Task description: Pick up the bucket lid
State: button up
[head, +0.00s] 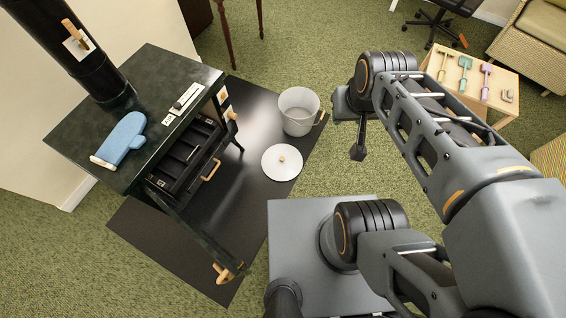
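The bucket lid (278,170) is a round white disc with a small tan knob at its middle. It lies flat on the dark floor mat, just in front of the bucket. The bucket (297,112) is pale grey-white, open-topped and upright, at the mat's right edge. My gripper (357,153) hangs dark and narrow to the right of the lid and the bucket, apart from both. Its fingers are too small and dark to tell whether they are open, and I see nothing held in it.
A dark stove (70,130) with a blue oven mitt (121,140) on top and an open drawer (190,165) stands left of the lid on the black mat (250,110). A wooden table (440,98) with tools is at the right. Green carpet is clear beyond the bucket.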

aim_at(281, 162)
jog(key=u, duration=0.05)
jog(key=k, duration=0.4)
jog(key=u, duration=0.2)
jog(key=i, duration=0.6)
jog(key=u, duration=0.55)
jog(key=i, duration=0.55)
jog(key=u, duration=0.25)
